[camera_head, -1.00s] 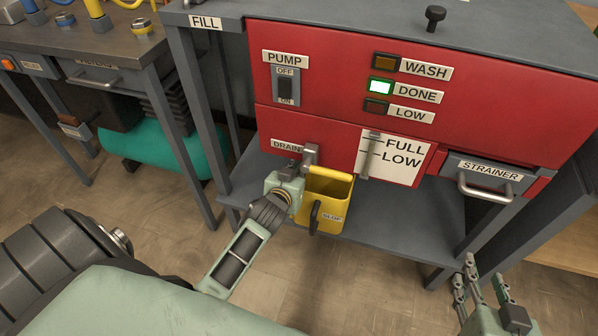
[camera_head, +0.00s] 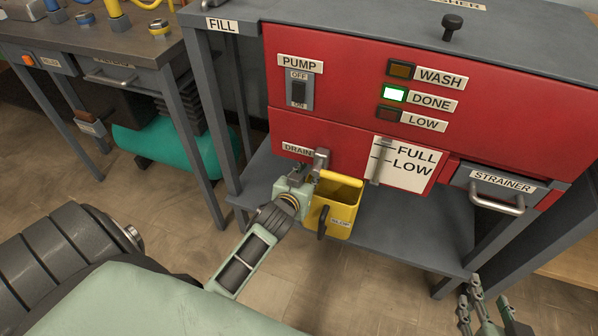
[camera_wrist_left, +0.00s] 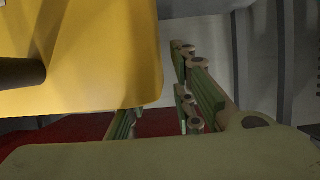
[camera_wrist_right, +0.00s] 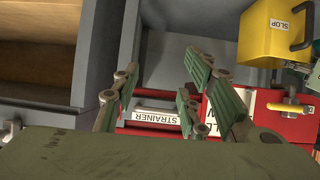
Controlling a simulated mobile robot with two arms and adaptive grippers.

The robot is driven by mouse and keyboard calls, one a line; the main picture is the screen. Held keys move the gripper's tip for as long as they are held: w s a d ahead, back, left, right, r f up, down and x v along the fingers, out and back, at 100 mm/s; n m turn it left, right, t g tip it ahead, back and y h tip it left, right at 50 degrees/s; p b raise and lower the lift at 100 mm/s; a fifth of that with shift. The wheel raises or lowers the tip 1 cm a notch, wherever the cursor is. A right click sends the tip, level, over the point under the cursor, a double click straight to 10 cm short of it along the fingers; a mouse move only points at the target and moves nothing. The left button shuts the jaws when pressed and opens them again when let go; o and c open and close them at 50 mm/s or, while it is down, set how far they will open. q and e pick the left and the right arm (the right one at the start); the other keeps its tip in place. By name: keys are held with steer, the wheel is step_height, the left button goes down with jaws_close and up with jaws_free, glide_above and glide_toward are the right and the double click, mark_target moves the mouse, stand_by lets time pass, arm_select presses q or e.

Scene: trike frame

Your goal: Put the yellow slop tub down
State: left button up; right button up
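The yellow slop tub (camera_head: 345,205), with a dark handle on its front, is at the front of the grey lower shelf (camera_head: 400,240), below the drain tap (camera_head: 321,158). Whether its base rests fully on the shelf is hard to tell. My left gripper (camera_head: 306,182) is at the tub's left side, close to the tap. In the left wrist view the tub (camera_wrist_left: 90,60) covers part of one finger of the left gripper (camera_wrist_left: 158,105); the fingers are apart with nothing visible between them. My right gripper (camera_wrist_right: 160,90) is open and empty, low at the right of the head view (camera_head: 485,300).
The red washer panel (camera_head: 350,90) rises behind the tub; its DONE lamp (camera_head: 394,94) is lit. A strainer drawer (camera_head: 495,190) with a handle is at the right. A workbench (camera_head: 90,50) stands at the left. The shelf right of the tub is clear.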

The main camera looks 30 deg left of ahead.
arm_select(q)
steer(key=p+v, duration=0.1)
steer(key=v, duration=0.4)
steer(key=s+d+m+g+h, duration=0.1)
steer(key=s+d+g, duration=0.2)
steer(key=s, duration=0.5)
steer(key=s+d+r+m+g+h+p, duration=0.1)
steer(key=s+d+m+g, duration=0.1)
steer(key=s, duration=0.6)
steer(key=s+d+r+m+g+h+p, duration=0.1)
steer(key=s+d+g, duration=0.3)
steer(key=s, duration=0.5)
steer(key=shift+d+r+m, duration=0.2)
steer(key=shift+d+m, duration=0.1)
steer(key=shift+d, duration=0.7)
arm_select(e)
steer(key=s+d+f+g+h, duration=0.1)
steer(key=s+d+f+g, duration=0.1)
steer(key=s+f+g, duration=0.2)
steer(key=s+d+f+g+h, duration=0.1)
steer(key=s+d+f+g, duration=0.1)
steer(key=s, duration=0.8)
steer(key=shift+s+d+f+g, duration=0.2)
steer(key=shift+d+f+g, duration=0.15)
steer(key=shift+f+g, duration=0.65)
